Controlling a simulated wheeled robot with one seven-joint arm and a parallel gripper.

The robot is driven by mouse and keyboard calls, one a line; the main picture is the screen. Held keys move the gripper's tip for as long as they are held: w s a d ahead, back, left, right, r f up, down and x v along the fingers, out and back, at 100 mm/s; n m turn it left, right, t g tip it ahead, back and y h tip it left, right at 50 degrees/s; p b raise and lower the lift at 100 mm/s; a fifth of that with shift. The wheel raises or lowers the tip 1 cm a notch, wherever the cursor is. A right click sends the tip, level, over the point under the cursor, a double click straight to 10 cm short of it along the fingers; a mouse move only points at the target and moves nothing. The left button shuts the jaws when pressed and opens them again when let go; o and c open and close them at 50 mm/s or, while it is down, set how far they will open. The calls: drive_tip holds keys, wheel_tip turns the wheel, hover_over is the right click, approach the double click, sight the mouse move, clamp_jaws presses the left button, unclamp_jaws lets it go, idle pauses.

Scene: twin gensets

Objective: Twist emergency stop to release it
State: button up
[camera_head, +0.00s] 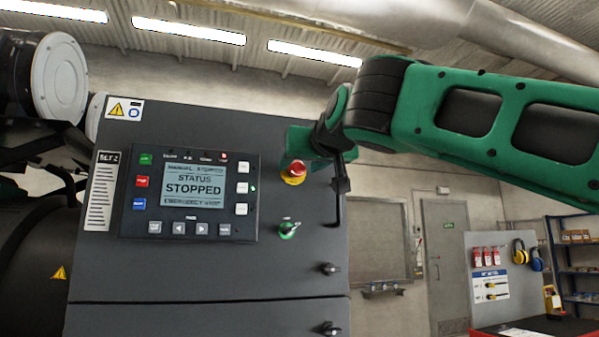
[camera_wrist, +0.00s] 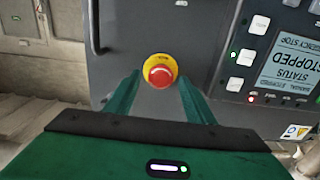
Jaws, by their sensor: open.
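The emergency stop (camera_head: 293,173) is a red button on a yellow ring, on the grey cabinet front right of the display. It also shows in the wrist view (camera_wrist: 160,72), seen almost face on. My gripper (camera_wrist: 160,98) is open, with its two green fingers apart below the button in the wrist view. The fingertips reach toward either side of it, and nothing is between them. In the head view my green gripper is in front of the panel at the button, partly hidden by my arm. I cannot tell whether a finger touches the button.
The display (camera_head: 193,188) reads "STATUS STOPPED" and "EMERGENCY STOP". A green rotary switch (camera_head: 288,229) sits below the button. A dark vertical door handle (camera_head: 339,190) stands just right of it. Cabinet latches (camera_head: 330,268) are lower down. A red-edged bench (camera_head: 535,327) is at lower right.

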drive_tip(key=shift+w, duration=0.15)
drive_tip(key=c, duration=1)
drive_tip(key=shift+m, duration=0.4)
drive_tip(key=m, duration=0.3)
drive_tip(key=shift+d+m, duration=0.15)
drive_tip(key=shift+m, duration=0.15)
drive_tip(key=shift+w+m, duration=0.1)
drive_tip(key=shift+m, duration=1.6)
drive_tip(key=shift+f, duration=0.1)
